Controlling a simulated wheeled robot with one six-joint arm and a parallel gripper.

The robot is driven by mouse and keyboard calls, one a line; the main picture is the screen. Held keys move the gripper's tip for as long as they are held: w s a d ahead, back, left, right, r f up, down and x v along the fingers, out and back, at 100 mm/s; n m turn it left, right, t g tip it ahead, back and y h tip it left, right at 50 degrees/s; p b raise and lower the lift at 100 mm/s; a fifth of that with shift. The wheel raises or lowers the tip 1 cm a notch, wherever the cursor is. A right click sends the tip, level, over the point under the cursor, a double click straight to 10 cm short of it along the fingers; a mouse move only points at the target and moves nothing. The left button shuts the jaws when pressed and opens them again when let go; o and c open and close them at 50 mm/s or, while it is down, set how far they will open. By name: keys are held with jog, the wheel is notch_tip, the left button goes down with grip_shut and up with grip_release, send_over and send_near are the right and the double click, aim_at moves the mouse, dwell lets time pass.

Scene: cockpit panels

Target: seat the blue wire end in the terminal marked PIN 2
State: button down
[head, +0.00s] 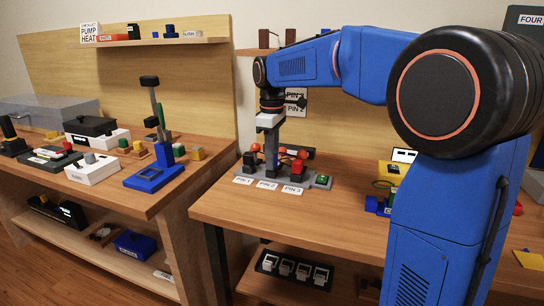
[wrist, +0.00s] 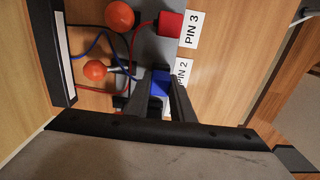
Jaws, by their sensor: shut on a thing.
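The grey terminal strip (head: 318,183) lies on the right-hand bench, with tags PIN 1 (head: 243,181), PIN 2 (head: 267,185) and PIN 3 (head: 292,190) along its front. My gripper (head: 271,163) points down over the strip behind the PIN 2 tag. In the wrist view its fingers (wrist: 162,88) are shut on the blue wire end (wrist: 160,83), beside the PIN 2 tag (wrist: 182,73). The blue wire (wrist: 84,49) curves away from it to the left. The fingers hide the PIN 2 terminal, so I cannot tell how deep the end sits.
A red wire end (wrist: 171,23) stands by PIN 3, its red wire (wrist: 133,45) looping near two orange balls (wrist: 119,15). A green block (head: 323,180) is at the strip's right end. Bench front is clear. A blue device (head: 155,177) stands on the left bench.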

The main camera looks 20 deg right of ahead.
jog(key=shift+f, duration=0.15)
jog(key=c, duration=1.5)
grip_release()
jog(key=shift+o, duration=0.2)
notch_tip(320, 180, up, 17)
jog(key=shift+r, duration=0.2)
